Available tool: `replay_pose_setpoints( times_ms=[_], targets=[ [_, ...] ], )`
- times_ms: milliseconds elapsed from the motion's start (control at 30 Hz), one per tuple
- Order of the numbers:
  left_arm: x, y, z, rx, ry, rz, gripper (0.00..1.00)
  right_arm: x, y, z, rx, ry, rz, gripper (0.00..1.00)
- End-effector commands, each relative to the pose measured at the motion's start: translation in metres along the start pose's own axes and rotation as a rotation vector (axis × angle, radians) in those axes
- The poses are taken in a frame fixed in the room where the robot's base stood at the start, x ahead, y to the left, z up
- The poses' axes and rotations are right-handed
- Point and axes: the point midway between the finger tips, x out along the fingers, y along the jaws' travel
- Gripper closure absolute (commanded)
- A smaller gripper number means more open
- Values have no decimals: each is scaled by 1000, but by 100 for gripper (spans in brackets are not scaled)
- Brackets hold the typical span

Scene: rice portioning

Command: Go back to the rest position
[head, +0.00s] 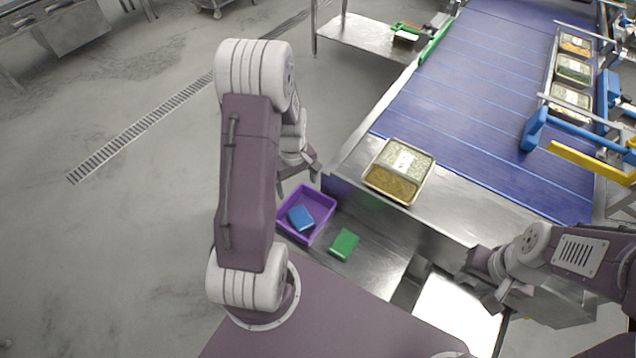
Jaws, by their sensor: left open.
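My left gripper (315,168) is open. It hangs in the air above the back of a purple bin (281,222), partly hidden behind my own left arm, and nothing shows between its fingers. My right gripper (487,297) is at the lower right, over a bright pale surface beside the steel counter. Its fingers are dark and small, so I cannot tell whether they are open or shut.
A blue block (300,217) lies in the bin and a green block (344,244) on the steel shelf beside it. A filled two-part tray (366,184) sits at the end of the blue conveyor (460,90). More filled trays (574,71) stand at its far right. Open floor lies left.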

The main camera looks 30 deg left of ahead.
Motion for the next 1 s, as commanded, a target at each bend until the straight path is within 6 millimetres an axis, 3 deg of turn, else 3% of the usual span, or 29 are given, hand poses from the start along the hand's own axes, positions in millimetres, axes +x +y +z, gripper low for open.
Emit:
replay_pose_setpoints(
  times_ms=[167,267,367,467,600,667,767,1000],
  targets=[
    [0,0,0,0,0,0,12,0,0,0,0,0,0,67],
    [-7,12,4,34,16,13,12,0,0,0,0,0,0,67],
    [-43,44,20,135,78,73,12,0,0,0,0,0,0,67],
    [-80,54,67,308,114,119,12,0,0,0,0,0,0,67],
    [-101,30,129,664,127,129,12,0,0,0,0,0,0,67],
    [-99,11,145,805,114,109,12,0,0,0,0,0,0,67],
    [-90,-8,154,949,79,73,12,0,0,0,0,0,0,67],
    [-90,-6,153,1035,84,71,12,0,0,0,0,0,0,67]
  ],
)
